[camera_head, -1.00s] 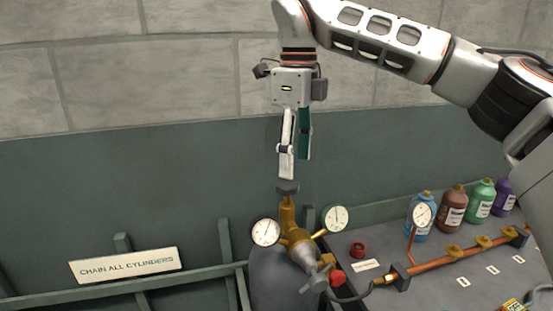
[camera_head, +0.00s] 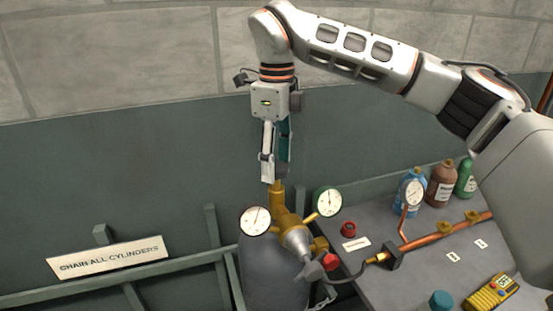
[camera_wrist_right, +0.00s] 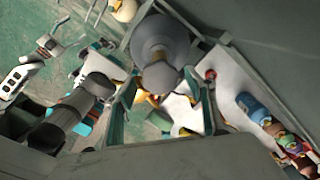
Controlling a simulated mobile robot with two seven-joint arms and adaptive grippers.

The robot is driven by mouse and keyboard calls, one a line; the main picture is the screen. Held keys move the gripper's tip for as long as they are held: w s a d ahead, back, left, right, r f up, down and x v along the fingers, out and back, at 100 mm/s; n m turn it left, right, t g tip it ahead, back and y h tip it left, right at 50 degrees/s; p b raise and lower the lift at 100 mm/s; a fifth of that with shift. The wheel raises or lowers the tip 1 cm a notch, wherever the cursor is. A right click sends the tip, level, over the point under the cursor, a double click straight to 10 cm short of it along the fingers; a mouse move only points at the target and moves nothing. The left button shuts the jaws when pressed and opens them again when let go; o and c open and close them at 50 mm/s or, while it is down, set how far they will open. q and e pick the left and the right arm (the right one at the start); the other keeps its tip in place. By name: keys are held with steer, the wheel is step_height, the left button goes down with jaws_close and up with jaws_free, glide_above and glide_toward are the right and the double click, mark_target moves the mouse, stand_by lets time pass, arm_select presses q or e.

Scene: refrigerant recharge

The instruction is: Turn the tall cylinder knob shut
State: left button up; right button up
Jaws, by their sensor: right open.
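The tall grey cylinder (camera_head: 268,265) stands at bottom centre in the head view, with a brass valve (camera_head: 278,200) on top. My right gripper (camera_head: 275,179) points straight down over the valve top, its fingers open. In the head view the fingers hide the dark knob. In the right wrist view the grey knob (camera_wrist_right: 161,77) lies between the two teal fingers, with the cylinder (camera_wrist_right: 160,38) behind it. I cannot tell whether either finger touches it. White arm parts, probably my left arm and gripper (camera_wrist_right: 48,45), show small at the left there; their jaws are unclear.
Two round gauges (camera_head: 255,220) (camera_head: 327,201) flank the valve closely. A grey bench (camera_head: 415,262) at right carries a copper pipe (camera_head: 440,237), bottles (camera_head: 442,184), a red cap (camera_head: 348,229) and a yellow meter (camera_head: 490,292). A sign (camera_head: 108,257) hangs on the rail at left.

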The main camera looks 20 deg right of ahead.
arm_select(q)
steer(key=shift+w+a+r, duration=0.1)
steer(key=shift+w+a, duration=0.05)
steer(key=shift+w, duration=0.15)
arm_select(e)
steer(key=shift+c, duration=0.4)
steer(key=c, duration=1)
arm_select(q)
steer(key=shift+s+a, duration=0.1)
steer(key=shift+a, duration=0.1)
arm_select(e)
steer(key=shift+c, duration=0.2)
